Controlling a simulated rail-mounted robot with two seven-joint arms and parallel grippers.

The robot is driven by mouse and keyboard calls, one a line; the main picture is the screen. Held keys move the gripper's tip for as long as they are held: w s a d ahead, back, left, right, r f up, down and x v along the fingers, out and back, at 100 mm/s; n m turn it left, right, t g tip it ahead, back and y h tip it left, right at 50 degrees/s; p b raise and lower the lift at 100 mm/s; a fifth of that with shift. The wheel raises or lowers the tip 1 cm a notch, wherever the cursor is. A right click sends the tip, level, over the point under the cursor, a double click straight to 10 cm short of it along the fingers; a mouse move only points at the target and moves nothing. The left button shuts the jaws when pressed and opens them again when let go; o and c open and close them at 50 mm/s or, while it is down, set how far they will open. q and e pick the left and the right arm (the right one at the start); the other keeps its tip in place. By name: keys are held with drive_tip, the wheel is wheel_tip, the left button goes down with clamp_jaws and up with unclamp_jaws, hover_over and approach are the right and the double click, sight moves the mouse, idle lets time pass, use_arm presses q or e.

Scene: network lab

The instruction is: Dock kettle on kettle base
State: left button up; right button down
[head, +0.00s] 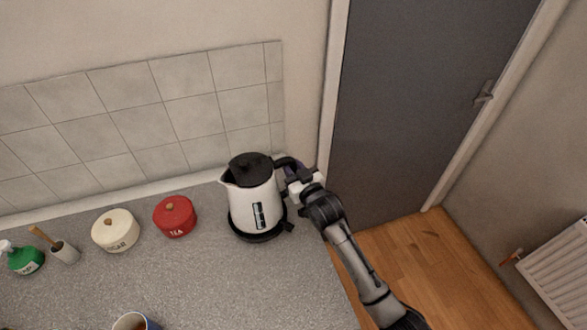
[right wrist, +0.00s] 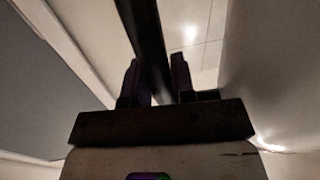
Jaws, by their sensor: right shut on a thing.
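The white kettle (head: 253,200) with a black lid stands upright near the right end of the counter in the head view. Its black base (head: 257,236) shows as a dark disc under it; I cannot tell whether the kettle is fully seated. My right gripper (head: 290,176) is at the kettle's black handle, on its right side. In the right wrist view the gripper (right wrist: 157,82) has its two fingers on either side of the dark handle (right wrist: 150,45), shut on it. The white kettle body (right wrist: 268,70) fills the right of that view. My left gripper is not in view.
A red tea canister (head: 175,217) stands left of the kettle, with a cream canister (head: 116,231), a brush (head: 65,252) and a green bottle (head: 24,259) further left. A mug (head: 132,322) is at the front. The counter (head: 210,280) is clear before the kettle.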

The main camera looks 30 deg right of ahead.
drive_tip(key=c, duration=1.4)
unclamp_jaws()
drive_tip(key=shift+o, duration=0.9)
drive_tip(key=shift+w, duration=0.1)
drive_tip(key=shift+f, duration=0.35)
drive_tip(key=s+p, duration=0.7)
drive_tip(key=s, duration=0.4)
drive_tip(key=shift+d, duration=0.25)
drive_tip(key=shift+r, duration=0.1)
